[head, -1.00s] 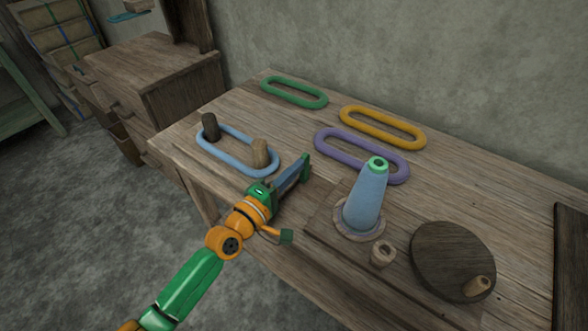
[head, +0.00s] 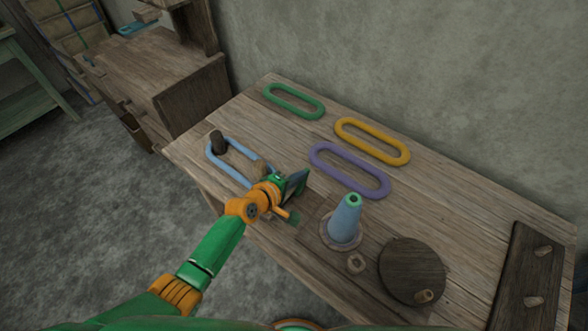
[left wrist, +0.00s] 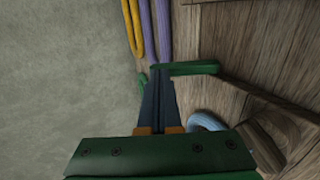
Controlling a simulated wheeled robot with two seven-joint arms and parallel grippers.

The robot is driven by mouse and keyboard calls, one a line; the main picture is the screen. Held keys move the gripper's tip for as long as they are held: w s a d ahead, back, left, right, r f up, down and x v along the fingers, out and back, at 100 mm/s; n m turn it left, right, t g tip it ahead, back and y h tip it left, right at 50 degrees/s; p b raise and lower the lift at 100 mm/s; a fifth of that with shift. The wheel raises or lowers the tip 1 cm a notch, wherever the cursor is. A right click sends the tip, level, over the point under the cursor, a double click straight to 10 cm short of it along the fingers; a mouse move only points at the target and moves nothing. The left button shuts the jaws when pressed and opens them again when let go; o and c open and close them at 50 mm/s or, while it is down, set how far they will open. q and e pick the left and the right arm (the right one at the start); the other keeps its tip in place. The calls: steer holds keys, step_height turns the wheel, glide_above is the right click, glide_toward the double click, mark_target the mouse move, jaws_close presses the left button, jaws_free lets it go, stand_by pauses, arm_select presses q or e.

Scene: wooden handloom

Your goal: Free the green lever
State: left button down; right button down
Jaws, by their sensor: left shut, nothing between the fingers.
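No other green lever is recognisable. My right gripper is not in view.
The wooden table (head: 205,135) holds a green loop (head: 294,116), a yellow loop (head: 372,156), a purple loop (head: 349,186) and a blue loop (head: 213,160) around pegs. A blue cone (head: 345,218) and a round wooden disc (head: 411,271) stand right of the gripper.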

arm_select(q)
steer(key=shift+w+f+b, duration=0.1)
steer(key=shift+f+b, duration=0.05)
steer(key=shift+b, duration=0.3)
steer(key=shift+s+a+r, duration=0.15)
steer(key=shift+s+r, duration=0.1)
steer(key=shift+r, duration=0.1)
steer(key=shift+r+p, duration=0.6)
steer(key=shift+p, duration=0.25)
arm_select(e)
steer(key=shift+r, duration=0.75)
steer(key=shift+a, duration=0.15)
